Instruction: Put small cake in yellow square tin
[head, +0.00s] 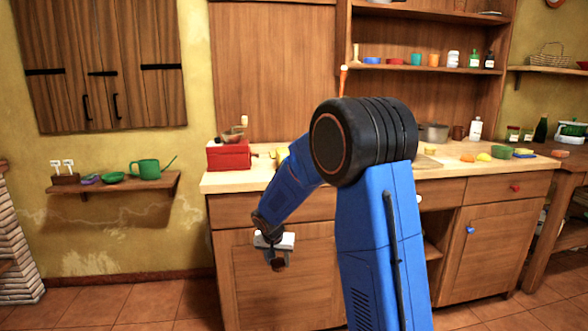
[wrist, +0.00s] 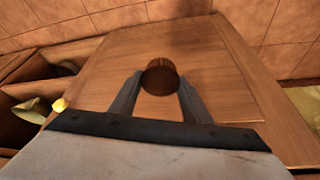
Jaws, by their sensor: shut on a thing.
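My gripper (head: 274,255) hangs low in front of the counter's cabinet door. It is shut on a small dark brown round thing, which looks like the small cake (head: 278,265). In the wrist view the cake (wrist: 160,78) sits between the fingertips of my gripper (wrist: 160,84), with the wooden door behind it. A yellow thing (head: 281,154) on the counter is partly hidden behind my blue arm; I cannot tell whether it is the yellow square tin. No other clear square tin shows.
The wooden counter (head: 231,183) carries a red box grinder (head: 229,155) at its left end. A grey pot (head: 434,132) and several small foods stand on the right part. A wall shelf (head: 113,186) at left holds a green watering can (head: 145,168).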

